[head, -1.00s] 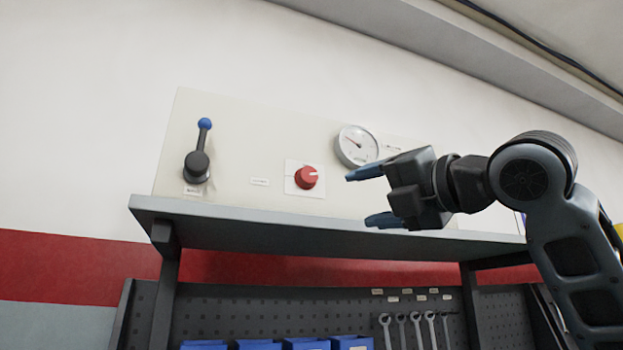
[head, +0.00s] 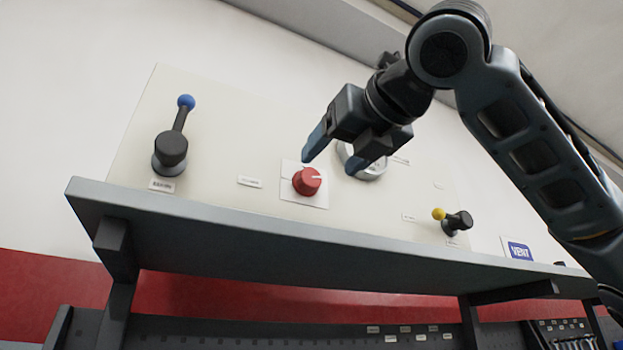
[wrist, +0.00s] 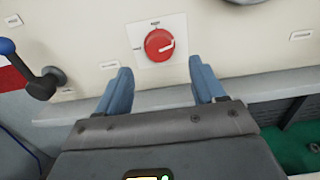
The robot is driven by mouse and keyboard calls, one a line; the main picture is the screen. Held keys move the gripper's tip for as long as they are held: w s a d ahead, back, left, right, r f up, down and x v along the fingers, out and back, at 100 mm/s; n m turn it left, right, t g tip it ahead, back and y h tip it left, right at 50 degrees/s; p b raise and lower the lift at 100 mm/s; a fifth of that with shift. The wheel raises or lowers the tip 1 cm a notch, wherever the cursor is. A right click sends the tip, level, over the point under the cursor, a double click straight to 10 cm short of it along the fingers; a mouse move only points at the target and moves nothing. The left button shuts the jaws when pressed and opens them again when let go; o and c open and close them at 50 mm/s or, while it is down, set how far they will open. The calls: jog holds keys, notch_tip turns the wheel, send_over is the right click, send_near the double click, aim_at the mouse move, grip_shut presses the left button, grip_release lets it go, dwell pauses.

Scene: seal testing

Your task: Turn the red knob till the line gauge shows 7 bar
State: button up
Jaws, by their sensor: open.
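The red knob (head: 307,181) sits on a white plate on the panel, with a pale pointer line on its face. In the wrist view the knob (wrist: 159,45) is ahead of the fingers, a little above the gap between them. My gripper (head: 333,160) is open and empty, its blue fingers pointing at the panel. It is up and right of the knob in the head view and does not visibly touch it. The line gauge (head: 372,173) is mostly hidden behind my gripper, so its needle cannot be read. Only its rim (wrist: 240,1) shows in the wrist view.
A black lever with a blue ball (head: 171,147) is on the panel's left. A smaller lever with a yellow ball (head: 453,221) is at the right, near a blue VENT sign (head: 519,250). A grey shelf (head: 290,235) juts out below the knob.

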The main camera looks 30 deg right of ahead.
aim_at(312, 179)
jog(key=w+p, duration=0.1)
jog(key=w, duration=0.5)
jog(key=shift+w, duration=0.1)
jog(key=c, duration=1.1)
